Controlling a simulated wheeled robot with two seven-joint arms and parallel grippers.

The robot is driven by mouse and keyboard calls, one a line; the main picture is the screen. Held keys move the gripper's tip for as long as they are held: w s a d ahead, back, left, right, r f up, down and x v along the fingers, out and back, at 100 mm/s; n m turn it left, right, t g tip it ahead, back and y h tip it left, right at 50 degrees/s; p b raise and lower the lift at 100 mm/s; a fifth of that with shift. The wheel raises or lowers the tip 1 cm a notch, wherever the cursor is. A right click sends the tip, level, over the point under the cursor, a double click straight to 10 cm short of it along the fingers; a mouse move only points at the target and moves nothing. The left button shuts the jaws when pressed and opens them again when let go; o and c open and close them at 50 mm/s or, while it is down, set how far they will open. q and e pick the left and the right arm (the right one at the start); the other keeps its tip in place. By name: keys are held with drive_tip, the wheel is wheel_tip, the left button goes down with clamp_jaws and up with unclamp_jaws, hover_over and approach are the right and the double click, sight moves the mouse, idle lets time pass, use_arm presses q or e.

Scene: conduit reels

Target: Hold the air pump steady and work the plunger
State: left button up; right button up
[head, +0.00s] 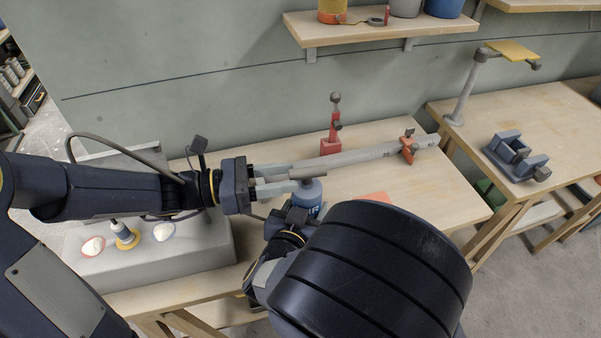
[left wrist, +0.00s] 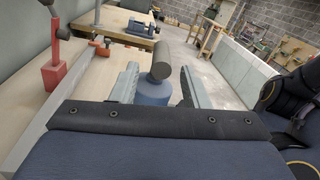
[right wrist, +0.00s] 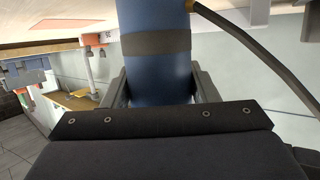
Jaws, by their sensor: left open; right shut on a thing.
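The air pump is a blue upright cylinder (head: 308,190) with a grey crossbar handle (head: 308,174) on top. In the left wrist view the pump's handle (left wrist: 162,60) stands above its blue top (left wrist: 154,91), between my open left fingers, with gaps at both sides. My left gripper (head: 293,177) reaches in from the left at handle height. My right gripper (right wrist: 160,92) is shut on the pump's blue barrel (right wrist: 155,50), near a dark band. In the head view my right forearm hides much of the pump's lower part.
A long grey pipe (head: 360,155) lies behind the pump, by a red clamp (head: 409,146) and a red stand (head: 331,130). A grey block (head: 190,248) bearing small items sits at left. A dark hose (right wrist: 245,50) curves beside the barrel. A grey vise (head: 518,155) rests on another table.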

use_arm(q)
drive_tip(key=v, duration=0.7)
drive_tip(key=shift+a, duration=0.15)
idle(1.1)
use_arm(e)
drive_tip(key=o, duration=1.3)
